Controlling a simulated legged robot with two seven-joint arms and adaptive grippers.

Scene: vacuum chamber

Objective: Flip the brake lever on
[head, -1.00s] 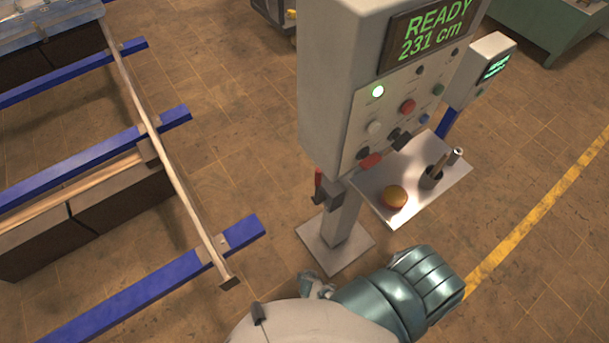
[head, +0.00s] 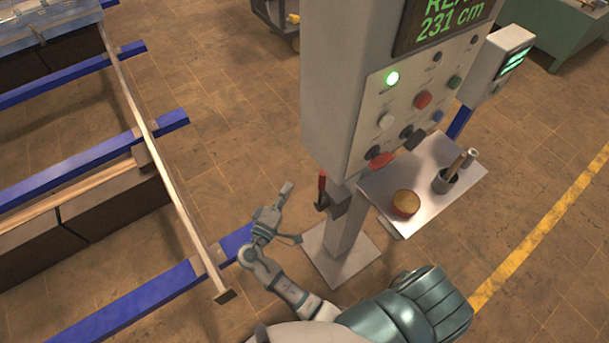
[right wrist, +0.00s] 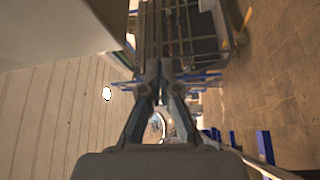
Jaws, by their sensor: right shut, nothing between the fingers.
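The brake lever (head: 322,186), with a red handle, stands upright on a dark bracket at the left side of the control console's post in the head view. My right gripper (head: 286,190) is left of the lever and apart from it, pointing up in the picture. Its fingers are shut and empty. In the right wrist view the fingertips (right wrist: 167,68) meet. I cannot make out the lever in that view. My left gripper is not in view.
The grey control console (head: 335,95) has a lit green lamp, buttons and a display reading 231 cm. A metal shelf (head: 440,205) holds a yellow-topped button and a cup. Blue rails (head: 150,305) lie at left.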

